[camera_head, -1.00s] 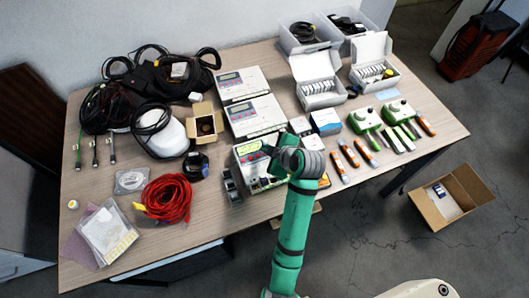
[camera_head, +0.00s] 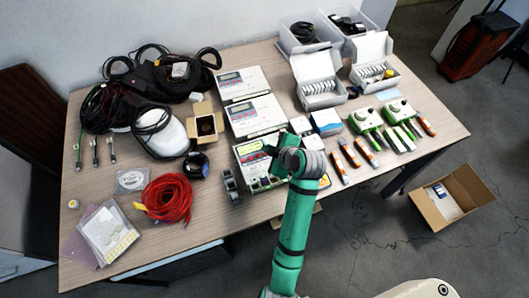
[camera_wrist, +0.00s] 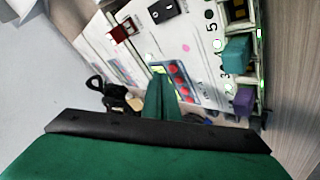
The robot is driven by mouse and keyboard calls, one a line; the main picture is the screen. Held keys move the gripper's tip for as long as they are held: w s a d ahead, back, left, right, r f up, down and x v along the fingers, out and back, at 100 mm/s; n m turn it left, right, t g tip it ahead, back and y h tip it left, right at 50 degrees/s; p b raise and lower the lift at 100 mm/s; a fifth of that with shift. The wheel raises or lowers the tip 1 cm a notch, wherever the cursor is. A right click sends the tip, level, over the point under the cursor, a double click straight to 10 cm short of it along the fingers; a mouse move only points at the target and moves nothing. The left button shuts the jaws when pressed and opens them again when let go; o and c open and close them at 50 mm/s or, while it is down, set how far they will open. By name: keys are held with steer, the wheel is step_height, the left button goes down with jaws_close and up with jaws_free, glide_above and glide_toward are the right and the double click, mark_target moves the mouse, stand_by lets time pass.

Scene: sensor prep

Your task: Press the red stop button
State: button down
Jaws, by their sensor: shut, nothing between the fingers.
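In the wrist view a white control unit shows a blue strip with several red buttons (camera_wrist: 181,82) and a small lit display beside them. Which red button is the stop button I cannot tell. My gripper (camera_wrist: 160,82) is shut and empty. Its green fingers point at the panel by the left edge of the button strip; whether they touch it is unclear.
Two similar white units (camera_head: 255,116) sit behind. Small black connectors (camera_head: 229,185) lie to the left, with a red cable coil (camera_head: 167,198) beyond. Orange-handled tools (camera_head: 349,153) and green devices (camera_head: 364,121) lie to the right. Teal and purple connectors (camera_wrist: 236,55) stand on the panel's right edge.

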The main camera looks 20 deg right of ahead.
steer(key=shift+f, duration=0.15)
steer(key=shift+f, duration=0.3)
steer(key=shift+f, duration=0.35)
stand_by(0.9)
steer(key=shift+r, duration=0.8)
steer(key=shift+w, duration=0.1)
steer(key=shift+a+r, duration=0.1)
steer(key=shift+a, duration=0.05)
steer(key=shift+r, duration=2.4)
